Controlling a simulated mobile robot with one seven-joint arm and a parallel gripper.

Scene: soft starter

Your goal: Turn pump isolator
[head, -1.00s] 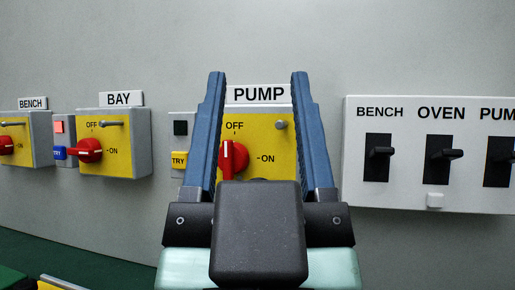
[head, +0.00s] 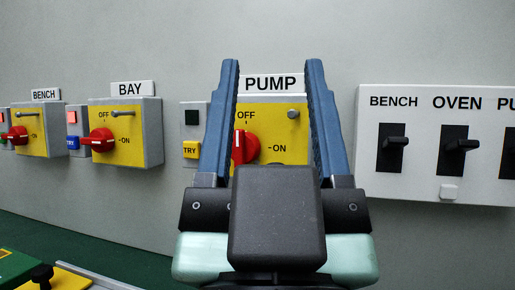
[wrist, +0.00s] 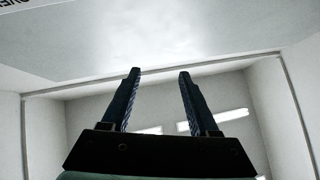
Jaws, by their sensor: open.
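The pump isolator is a grey box with a yellow face (head: 284,128) under the PUMP label (head: 271,83) in the head view. Its red knob (head: 246,147) has a white mark that points up towards OFF; ON is to the right. My gripper (head: 273,66) is open and empty. Its two blue fingers point up the picture on either side of the isolator as seen from the head, and its black body hides the isolator's lower part. I cannot tell the gap to the knob. In the wrist view my gripper (wrist: 160,72) shows open, with no isolator between the fingers.
Left of the pump box sit a dark indicator (head: 191,118) and a yellow TRY button (head: 191,149). The BAY isolator (head: 153,135) and BENCH isolator (head: 31,130) are further left. A white panel with black switches (head: 435,190) is on the right. A green and yellow object (head: 20,270) lies lower left.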

